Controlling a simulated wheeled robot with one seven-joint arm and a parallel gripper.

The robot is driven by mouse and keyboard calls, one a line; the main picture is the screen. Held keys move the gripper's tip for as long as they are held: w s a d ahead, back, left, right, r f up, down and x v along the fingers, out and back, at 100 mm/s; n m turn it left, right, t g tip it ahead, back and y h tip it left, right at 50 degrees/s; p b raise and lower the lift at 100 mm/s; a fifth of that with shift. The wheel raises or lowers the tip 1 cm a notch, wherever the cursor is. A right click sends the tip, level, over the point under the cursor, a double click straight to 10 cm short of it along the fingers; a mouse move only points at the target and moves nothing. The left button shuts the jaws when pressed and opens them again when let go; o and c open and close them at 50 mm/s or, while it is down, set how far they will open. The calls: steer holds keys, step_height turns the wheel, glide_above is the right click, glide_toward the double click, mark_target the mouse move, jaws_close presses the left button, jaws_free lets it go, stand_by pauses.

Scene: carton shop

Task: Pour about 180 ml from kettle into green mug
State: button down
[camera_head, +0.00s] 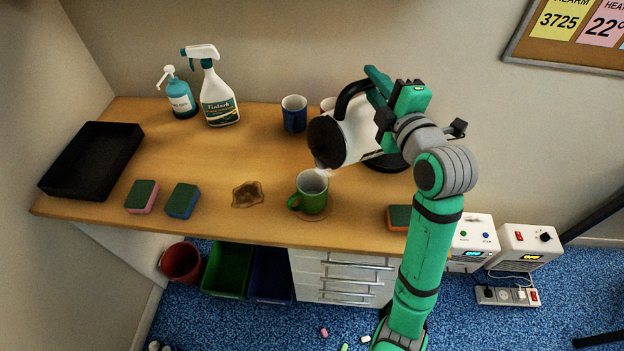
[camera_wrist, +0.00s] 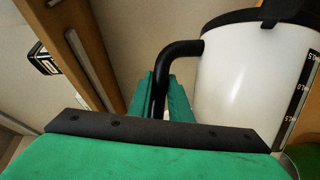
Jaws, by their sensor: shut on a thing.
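The white kettle (camera_head: 359,132) with black lid and handle is held tilted above the table, its spout end low and to the left. My gripper (camera_head: 374,88) is shut on its black handle. In the wrist view my gripper (camera_wrist: 160,98) closes around the handle, beside the white kettle body (camera_wrist: 250,75). The green mug (camera_head: 312,193) stands upright on a round coaster (camera_head: 318,217) near the table's front edge, with the spout just above its rim. Whether liquid is flowing, and how full the mug is, I cannot tell.
A blue mug (camera_head: 294,114) stands behind; another mug is mostly hidden by the kettle. A brown spill (camera_head: 247,194), sponges (camera_head: 182,201) and a black tray (camera_head: 93,158) lie left. Spray bottle (camera_head: 217,100) and pump bottle (camera_head: 180,98) stand at the back. An orange sponge (camera_head: 399,217) is right.

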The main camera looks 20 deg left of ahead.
mark_target(362, 82)
steer(key=shift+s+a+r+n, duration=0.25)
steer(key=shift+s+r, duration=0.1)
steer(key=shift+s, duration=0.15)
steer(key=shift+s+a+r+n, duration=0.25)
steer(key=shift+s+r, duration=0.05)
steer(key=shift+s, duration=0.15)
steer(key=shift+b, duration=0.3)
steer(key=shift+w+d+r+b, duration=0.1)
steer(key=shift+w+r+b, duration=0.05)
steer(key=shift+b, duration=0.2)
steer(key=shift+s+a+r+n+t+b, duration=0.15)
steer(key=shift+s+a+r+n+b, duration=0.1)
steer(key=shift+s+b, duration=0.1)
steer(key=shift+s+a+r+n+t+b, duration=0.15)
steer(key=shift+s+n+b, duration=0.1)
steer(key=shift+s+b, duration=0.1)
stand_by(1.6)
steer(key=shift+d+r, duration=0.1)
stand_by(0.4)
steer(key=shift+s+a+r+n+y, duration=0.1)
steer(key=shift+s+a+n+y, duration=0.2)
steer(key=shift+a, duration=0.05)
stand_by(0.3)
